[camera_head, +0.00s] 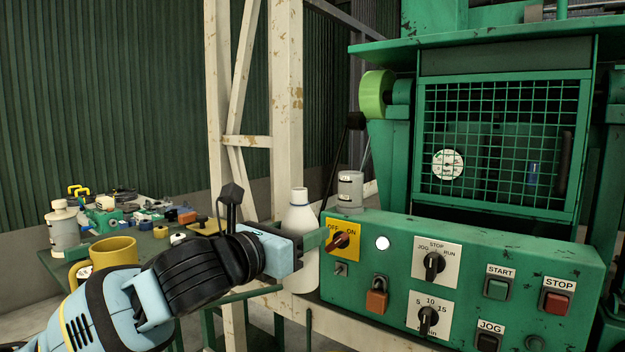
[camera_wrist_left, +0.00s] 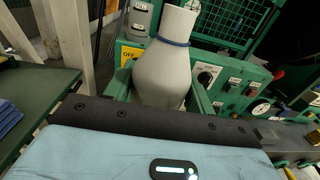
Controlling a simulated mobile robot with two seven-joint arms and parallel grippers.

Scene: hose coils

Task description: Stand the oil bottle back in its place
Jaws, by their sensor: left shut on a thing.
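A white bottle (camera_head: 300,213) with a narrow neck, which I take for the oil bottle, is upright in the head view, just left of the green control panel. My left gripper (camera_head: 308,241) is shut around its body. In the left wrist view the bottle (camera_wrist_left: 163,75) stands between the two green fingers of my left gripper (camera_wrist_left: 160,92), with a blue ring at its neck. The bottle's base is clear of any surface that I can see. I cannot tell where its place is. My right gripper is not in view.
The control panel (camera_head: 470,250) with knobs and buttons is close to the bottle's right. A grey container (camera_head: 350,190) stands on its top. A cream post (camera_head: 287,110) rises behind the bottle. A cluttered green table (camera_head: 135,238) holds a yellow mug (camera_head: 115,252) and another bottle (camera_head: 63,232).

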